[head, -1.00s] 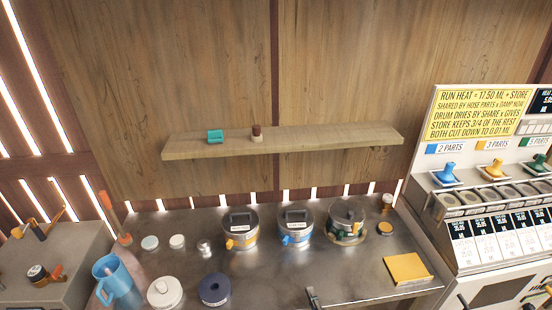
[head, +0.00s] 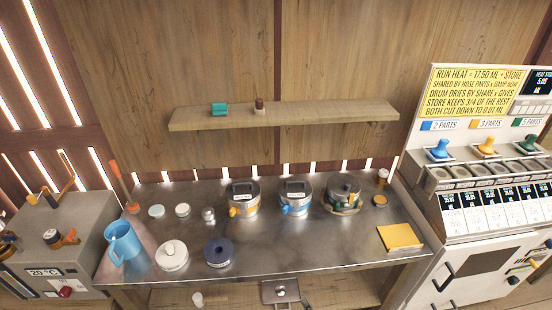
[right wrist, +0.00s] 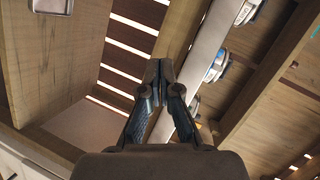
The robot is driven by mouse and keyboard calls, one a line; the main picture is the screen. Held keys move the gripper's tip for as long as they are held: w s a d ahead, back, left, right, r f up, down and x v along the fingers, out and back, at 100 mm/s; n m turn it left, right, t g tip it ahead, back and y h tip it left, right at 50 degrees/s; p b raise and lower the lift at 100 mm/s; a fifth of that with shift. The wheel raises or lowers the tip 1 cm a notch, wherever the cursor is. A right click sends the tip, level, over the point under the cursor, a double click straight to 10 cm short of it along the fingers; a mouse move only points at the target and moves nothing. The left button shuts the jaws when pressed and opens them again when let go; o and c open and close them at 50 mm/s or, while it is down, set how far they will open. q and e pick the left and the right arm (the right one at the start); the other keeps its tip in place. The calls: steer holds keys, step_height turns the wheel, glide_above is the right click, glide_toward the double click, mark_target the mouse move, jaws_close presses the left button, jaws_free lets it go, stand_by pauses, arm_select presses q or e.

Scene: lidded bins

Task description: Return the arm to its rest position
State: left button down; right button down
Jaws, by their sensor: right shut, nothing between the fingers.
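My right gripper (right wrist: 158,72) shows in the right wrist view with its two fingertips together and nothing between them. In the head view only a small dark part of it (head: 306,303) shows at the bottom edge, in front of the lower shelf (head: 345,290) and below the front edge of the metal worktop (head: 310,245). The rest of the right arm is out of the head view. My left gripper is not in view.
Three lidded pots with yellow (head: 243,198), blue (head: 295,197) and green (head: 343,196) fittings stand on the worktop. The worktop's middle is clear.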

steer(key=s+d+f+n+g+h, duration=0.1)
steer(key=s+f+n+g, duration=0.2)
steer(key=s+f, duration=0.45)
steer(key=s+d+f+n+g, duration=0.2)
steer(key=s+f+n+g, duration=0.1)
steer(key=s+f, duration=0.4)
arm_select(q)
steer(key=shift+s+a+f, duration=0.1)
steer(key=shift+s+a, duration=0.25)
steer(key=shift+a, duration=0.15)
arm_select(e)
steer(key=s+d+f+n+g+h, duration=0.2)
steer(key=s+f, duration=0.4)
steer(key=s, duration=0.3)
steer(key=s+d+f+n+g+h, duration=0.2)
steer(key=s+d+f+n+g, duration=0.2)
steer(key=s, duration=0.5)
step_height(320, 180, down, 3)
steer(key=shift+s+d+r, duration=0.2)
steer(key=shift+s+d, duration=0.1)
steer(key=shift+d, duration=0.65)
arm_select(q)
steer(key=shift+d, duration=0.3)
arm_select(e)
steer(key=shift+d, duration=0.15)
